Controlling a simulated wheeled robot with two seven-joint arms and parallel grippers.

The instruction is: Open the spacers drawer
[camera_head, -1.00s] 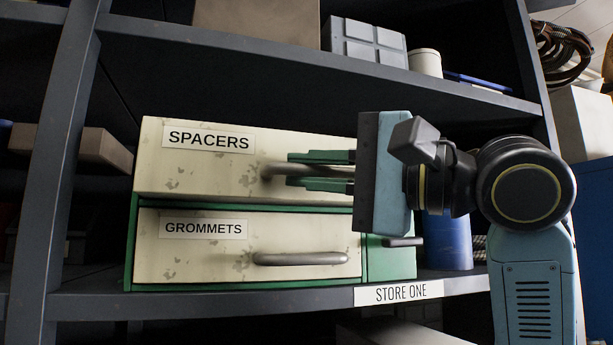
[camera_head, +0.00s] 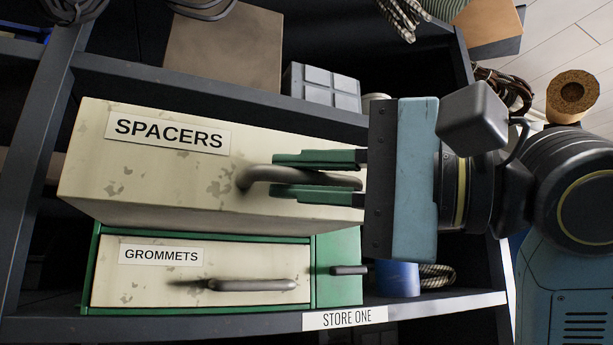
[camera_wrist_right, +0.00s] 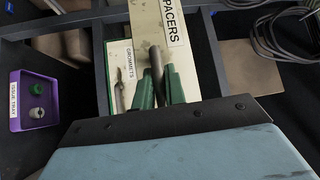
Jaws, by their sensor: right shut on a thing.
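The spacers drawer (camera_head: 120,185) is a cream, worn drawer front with a "SPACERS" label, in the upper part of a green cabinet (camera_head: 337,262). It stands out well in front of the grommets drawer (camera_head: 150,285) below it. My right gripper (camera_head: 280,173) is shut on the spacers drawer's grey bar handle (camera_head: 255,180), with one green finger above and one below it. In the right wrist view the handle (camera_wrist_right: 156,62) runs between the two green fingers (camera_wrist_right: 158,85). The grommets drawer is closed. My left gripper is in neither view.
The cabinet stands on a dark shelf (camera_head: 230,325) labelled "STORE ONE". A blue cylinder (camera_head: 397,280) stands right of it. A grey box (camera_head: 322,85) and a brown box (camera_head: 225,45) sit on the shelf above. The right wrist view shows a purple tray (camera_wrist_right: 18,122).

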